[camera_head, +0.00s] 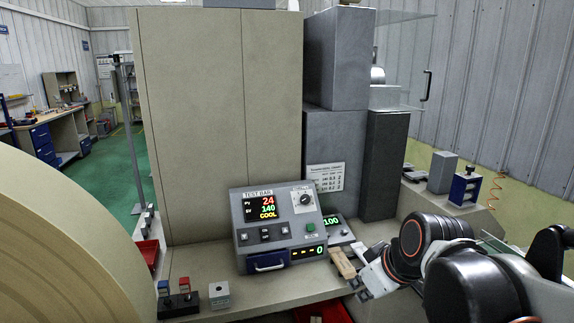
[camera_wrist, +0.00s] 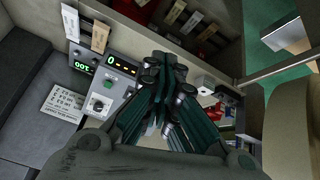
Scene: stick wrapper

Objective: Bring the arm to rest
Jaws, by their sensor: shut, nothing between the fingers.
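My gripper (camera_wrist: 165,65) shows in the wrist view with its dark green fingers drawn together. It is shut and empty, above the machine front. In the head view my black and grey arm (camera_head: 470,265) is folded in at the lower right.
The test bar control box (camera_head: 278,225) stands on the bench, beside a small display unit reading 100 (camera_head: 335,228). Tan blocks (camera_head: 343,263) lie close to my arm. Grey cabinets (camera_head: 335,150) rise behind. A red bin (camera_head: 325,312) sits below the bench front.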

